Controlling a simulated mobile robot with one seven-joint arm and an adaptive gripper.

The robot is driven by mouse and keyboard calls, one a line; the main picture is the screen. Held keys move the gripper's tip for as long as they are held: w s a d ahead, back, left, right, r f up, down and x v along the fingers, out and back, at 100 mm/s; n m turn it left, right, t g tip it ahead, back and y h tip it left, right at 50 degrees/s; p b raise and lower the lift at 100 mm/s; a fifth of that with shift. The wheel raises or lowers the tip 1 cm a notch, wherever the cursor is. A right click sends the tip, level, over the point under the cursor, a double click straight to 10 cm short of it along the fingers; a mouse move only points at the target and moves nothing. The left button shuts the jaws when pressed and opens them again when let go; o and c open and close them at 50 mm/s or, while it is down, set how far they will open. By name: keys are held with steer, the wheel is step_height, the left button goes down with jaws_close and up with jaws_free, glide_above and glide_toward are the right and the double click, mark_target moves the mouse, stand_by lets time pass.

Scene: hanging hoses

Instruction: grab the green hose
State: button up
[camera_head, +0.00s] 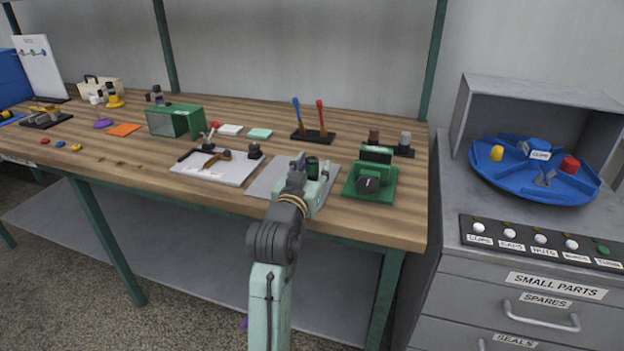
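I see no green hose, and no hanging hose of any colour, in the head view. My arm reaches up from the bottom middle over the front edge of the workbench (350,225). My gripper (299,168) is at its far end, over a grey plate (264,184) on the bench. My own wrist and arm partly hide it, so its fingers cannot be made out. A small dark green cylinder (312,168) shows right beside it. I cannot tell whether they touch.
A green device with a black knob (375,172) stands just right of my gripper. A white board with tools (215,168) lies left. A rack with blue and red handles (313,135) stands behind. A grey drawer cabinet (470,290) with a blue tray (532,190) is at right.

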jaws_close()
steer(key=shift+r, duration=0.1)
stand_by(0.4)
